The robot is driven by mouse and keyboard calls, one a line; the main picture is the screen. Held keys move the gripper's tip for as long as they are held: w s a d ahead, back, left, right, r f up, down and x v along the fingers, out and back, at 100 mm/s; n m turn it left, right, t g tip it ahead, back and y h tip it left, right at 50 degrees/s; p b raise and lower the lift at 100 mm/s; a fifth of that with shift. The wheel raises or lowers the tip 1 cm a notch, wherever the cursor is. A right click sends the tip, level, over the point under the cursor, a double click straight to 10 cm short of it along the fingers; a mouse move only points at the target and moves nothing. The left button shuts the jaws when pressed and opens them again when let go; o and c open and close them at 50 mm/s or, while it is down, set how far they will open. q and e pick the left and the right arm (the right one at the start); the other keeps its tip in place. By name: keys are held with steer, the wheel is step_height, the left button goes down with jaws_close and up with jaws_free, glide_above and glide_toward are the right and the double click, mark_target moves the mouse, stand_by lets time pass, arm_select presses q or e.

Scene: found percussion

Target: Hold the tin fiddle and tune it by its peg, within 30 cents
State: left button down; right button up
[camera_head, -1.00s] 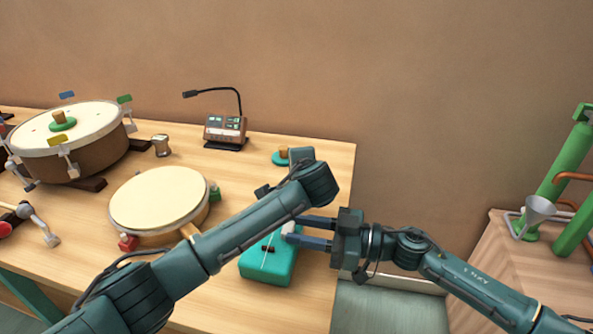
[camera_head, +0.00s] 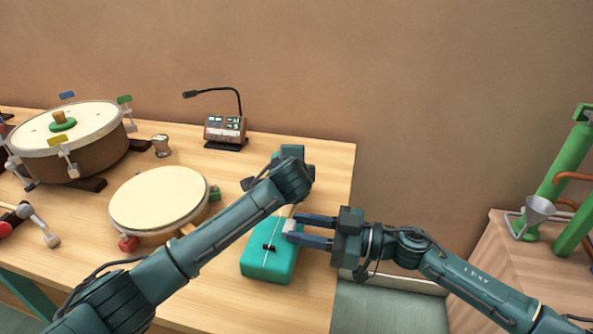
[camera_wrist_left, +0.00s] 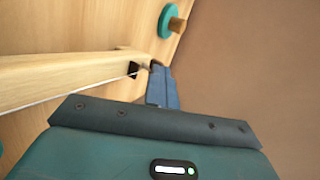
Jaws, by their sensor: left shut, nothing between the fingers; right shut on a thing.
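The tin fiddle has a teal box body (camera_head: 266,264) with a dark bridge and a pale string, lying at the table's right front. My left forearm covers most of its neck in the head view. In the left wrist view the wooden neck (camera_wrist_left: 60,77) comes in from the left, and the small dark peg part (camera_wrist_left: 133,69) shows at its end. My left gripper (camera_wrist_left: 157,72) is shut and empty, its fingertips close beside the peg; I cannot tell whether they touch. My right gripper (camera_head: 291,229) is shut on a pale part of the fiddle at the body's upper right.
A cream-topped drum (camera_head: 158,198) stands left of the fiddle, a larger brown drum (camera_head: 75,150) behind it. A microphone device (camera_head: 225,130) stands at the back. The table ends right of the fiddle.

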arm_select(q)
steer(key=shift+w+a, duration=0.3)
steer(key=shift+a, duration=0.2)
steer(key=shift+d, duration=0.2)
